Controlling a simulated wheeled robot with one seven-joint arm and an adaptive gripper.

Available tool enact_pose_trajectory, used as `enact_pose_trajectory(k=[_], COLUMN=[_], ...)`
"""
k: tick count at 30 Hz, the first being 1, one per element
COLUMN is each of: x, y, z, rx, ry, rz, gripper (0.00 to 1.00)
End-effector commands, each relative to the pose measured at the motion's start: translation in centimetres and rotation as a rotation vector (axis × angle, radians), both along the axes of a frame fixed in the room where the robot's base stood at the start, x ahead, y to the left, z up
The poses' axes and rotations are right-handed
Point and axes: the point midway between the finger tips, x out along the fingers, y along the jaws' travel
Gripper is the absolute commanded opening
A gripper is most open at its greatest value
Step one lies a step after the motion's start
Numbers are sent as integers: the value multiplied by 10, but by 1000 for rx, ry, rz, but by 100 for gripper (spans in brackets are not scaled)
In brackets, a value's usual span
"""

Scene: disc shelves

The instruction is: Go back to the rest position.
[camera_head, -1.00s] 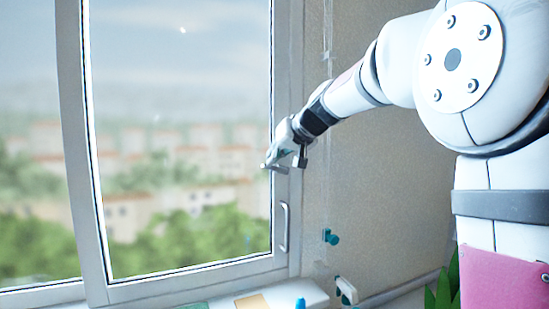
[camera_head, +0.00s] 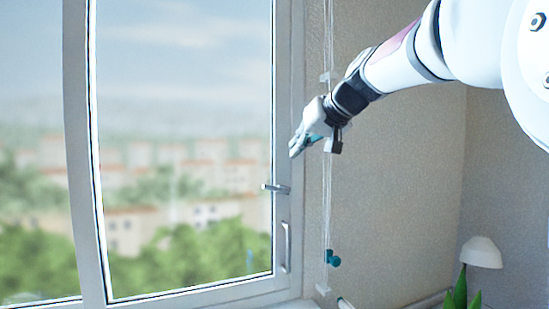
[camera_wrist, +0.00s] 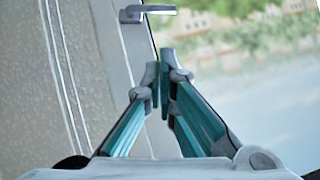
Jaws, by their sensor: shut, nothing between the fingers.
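My gripper (camera_head: 295,150) is in front of the right side of the window frame in the head view, above the window handle. In the wrist view my gripper (camera_wrist: 160,82) shows its two fingertips together with nothing between them. The window handle (camera_head: 276,188) is a small grey lever that sticks out sideways from the frame. It also shows at the top of the wrist view (camera_wrist: 148,12), apart from the fingertips.
The window (camera_head: 185,150) looks closed. A fixed grip bar (camera_head: 286,247) sits below the handle. Blind cords with a teal knob (camera_head: 333,259) hang beside the frame. A white lamp (camera_head: 482,252) and a green plant (camera_head: 460,290) stand at the lower right.

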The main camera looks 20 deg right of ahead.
Motion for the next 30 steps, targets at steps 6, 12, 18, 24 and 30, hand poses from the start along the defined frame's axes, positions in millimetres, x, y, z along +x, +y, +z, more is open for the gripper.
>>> enact_pose_trajectory(k=[6,12,18,24,30], x=[-9,-9,-9,-38,-130], y=[-2,-2,-1,27,83], z=[6,6,6,-17,-89], rx=[0,0,-1,-11,-58], ry=[0,0,0,66,250], rz=[0,0,1,19,51], gripper=[0,0,0,0,0])
